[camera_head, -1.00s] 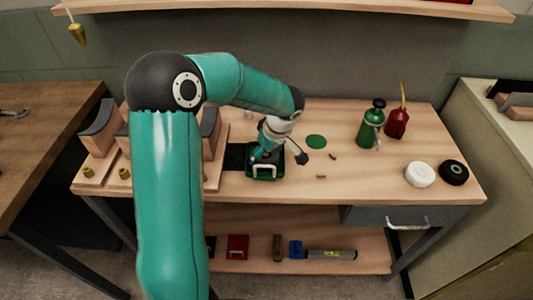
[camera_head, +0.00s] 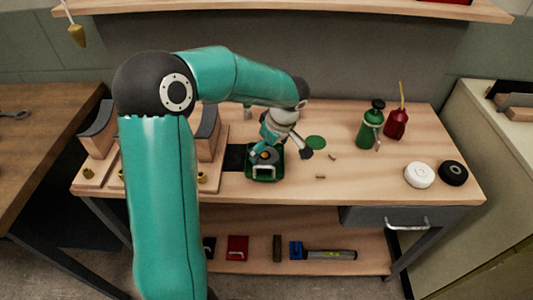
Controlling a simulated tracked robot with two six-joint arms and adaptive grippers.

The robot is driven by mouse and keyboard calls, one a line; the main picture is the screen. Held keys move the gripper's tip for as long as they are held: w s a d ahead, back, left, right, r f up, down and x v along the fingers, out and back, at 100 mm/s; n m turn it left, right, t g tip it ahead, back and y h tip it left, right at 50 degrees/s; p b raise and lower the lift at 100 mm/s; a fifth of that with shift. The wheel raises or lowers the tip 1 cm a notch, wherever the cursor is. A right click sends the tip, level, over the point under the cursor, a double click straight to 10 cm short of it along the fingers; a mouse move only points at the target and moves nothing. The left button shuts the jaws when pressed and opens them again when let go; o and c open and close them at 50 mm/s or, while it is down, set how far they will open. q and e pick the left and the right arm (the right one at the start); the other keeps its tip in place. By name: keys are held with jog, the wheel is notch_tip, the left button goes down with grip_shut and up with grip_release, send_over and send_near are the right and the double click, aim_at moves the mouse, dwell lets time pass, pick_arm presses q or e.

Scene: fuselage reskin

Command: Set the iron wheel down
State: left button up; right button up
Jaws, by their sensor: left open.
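A dark round wheel with an orange-yellow middle (camera_head: 265,157) lies in or on the green tray-like holder (camera_head: 265,176) on the workbench. It looks like the iron wheel, but it is small and partly covered by my gripper. My left gripper (camera_head: 280,154) is open just over the holder, one finger at the wheel's upper left and the other out to the right. I cannot tell whether a finger still touches the wheel. My right gripper is not in view.
A green spray bottle (camera_head: 370,128) and a red oil can (camera_head: 396,123) stand at the back right. A white disc (camera_head: 419,175) and a black disc (camera_head: 453,173) lie at the right. A flat green disc (camera_head: 316,142) lies right of my gripper. Wooden stands (camera_head: 208,135) are on the left.

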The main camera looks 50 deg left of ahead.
pick_arm(q)
jog(key=v, duration=0.8)
jog(key=shift+r, duration=0.35)
jog(key=shift+d, duration=0.1)
